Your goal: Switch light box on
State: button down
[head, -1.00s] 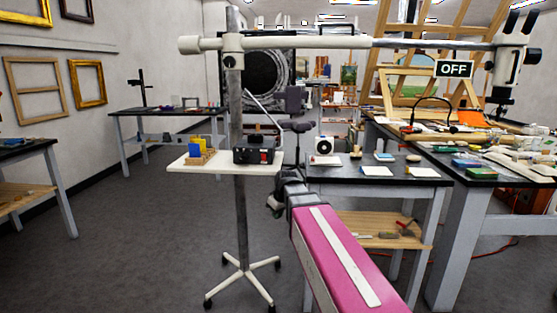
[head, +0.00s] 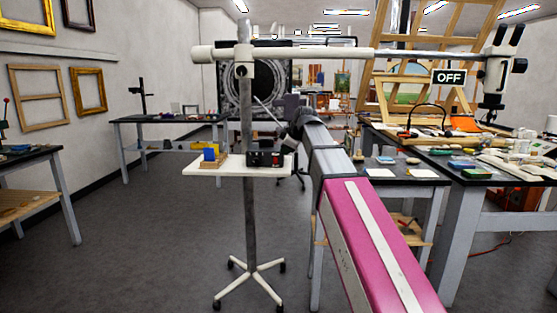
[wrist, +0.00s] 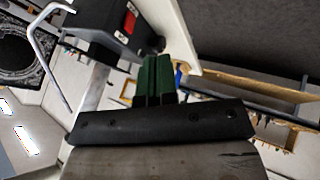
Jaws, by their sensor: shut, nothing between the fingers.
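A small black box (head: 265,159) with a red switch sits on the white tray of a stand; I take it for the light box. In the wrist view the box (wrist: 95,18) is large at the top, with its red switch (wrist: 130,18) facing my side. My gripper's green fingers (wrist: 155,62) are shut and empty, just below the box in that picture. They look close to it, but I cannot tell whether they touch. In the head view the fingers are hidden by my arm. A sign reading OFF (head: 449,79) shows at the upper right.
The stand's metal post (head: 248,215) and long horizontal boom (head: 320,54) are close to my arm. A cluttered black-topped table stands at right. Floor at left is clear.

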aim_at(275, 161)
jog(key=shift+a+r, duration=0.1)
jog(key=shift+r, duration=0.3)
jog(key=shift+f, duration=0.1)
jog(key=x, duration=1)
jog(key=shift+w+a, duration=0.15)
jog(key=shift+w, duration=0.1)
jog(key=shift+w+r, duration=0.2)
jog(key=shift+w, duration=0.4)
jog(key=shift+w+r, duration=0.15)
jog(key=shift+w, duration=0.5)
jog(key=shift+w+r, duration=0.1)
jog(key=shift+w, duration=0.45)
